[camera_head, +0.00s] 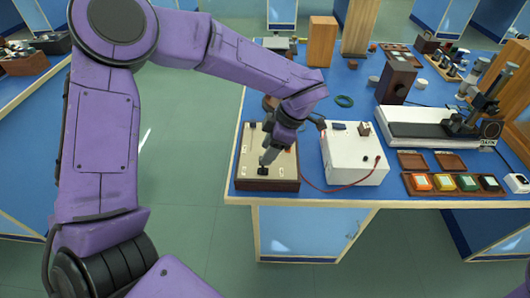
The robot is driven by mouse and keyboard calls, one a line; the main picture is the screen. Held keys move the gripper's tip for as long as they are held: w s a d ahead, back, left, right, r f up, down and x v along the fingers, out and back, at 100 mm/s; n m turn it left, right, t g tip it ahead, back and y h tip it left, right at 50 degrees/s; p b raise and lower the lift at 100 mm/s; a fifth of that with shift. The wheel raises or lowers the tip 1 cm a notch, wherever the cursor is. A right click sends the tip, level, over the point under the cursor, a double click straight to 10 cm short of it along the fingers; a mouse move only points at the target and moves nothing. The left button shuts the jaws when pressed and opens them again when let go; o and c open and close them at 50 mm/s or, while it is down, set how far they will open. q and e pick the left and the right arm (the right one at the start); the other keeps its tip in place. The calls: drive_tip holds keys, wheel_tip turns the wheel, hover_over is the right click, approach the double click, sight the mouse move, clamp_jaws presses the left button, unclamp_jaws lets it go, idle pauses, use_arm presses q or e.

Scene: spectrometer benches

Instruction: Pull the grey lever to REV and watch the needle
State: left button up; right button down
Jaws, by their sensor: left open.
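A low dark wooden box with a cream top (252,153) stands at the front left corner of the blue bench. A short grey lever (268,157) rises from a black base near the front of this top and leans up to the right. My left gripper (277,137) is open and reaches down over the box from the upper right, at the lever's upper end. Whether its fingers touch the lever I cannot tell. No needle or REV marking can be made out. My right gripper is not in view.
Right of the box stands a white unit (340,164) with a red cable. Further right are a tray of coloured blocks (453,185) and a white instrument (420,130). Wooden blocks (322,42) stand at the back.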

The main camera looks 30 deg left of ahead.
use_arm(q)
drive_tip(key=shift+w+x, duration=0.2)
drive_tip(key=shift+x, duration=1)
drive_tip(key=shift+s+f, duration=0.25)
clamp_jaws()
drive_tip(key=shift+a, duration=0.1)
drive_tip(key=shift+s+a+r+t+h+p, duration=0.1)
drive_tip(key=shift+s+a+t+h+p, duration=0.25)
drive_tip(key=shift+h+p, duration=0.3)
drive_tip(key=shift+s+a+r+t+h+p, duration=0.15)
drive_tip(key=shift+a+t+h+p, duration=0.25)
drive_tip(key=shift+h+p, duration=0.25)
drive_tip(key=shift+s+a+f+t+h+p, duration=0.15)
drive_tip(key=shift+a+t+h+p, duration=0.15)
drive_tip(key=shift+h+p, duration=0.2)
drive_tip(key=shift+s+a+f+t+h+p, duration=0.15)
drive_tip(key=shift+s+a+h+p, duration=0.05)
drive_tip(key=shift+a+h+p, duration=0.2)
drive_tip(key=shift+a+f+p, duration=0.1)
drive_tip(key=shift+f+p, duration=0.1)
drive_tip(key=shift+p, duration=0.1)
drive_tip(key=shift+s, duration=0.1)
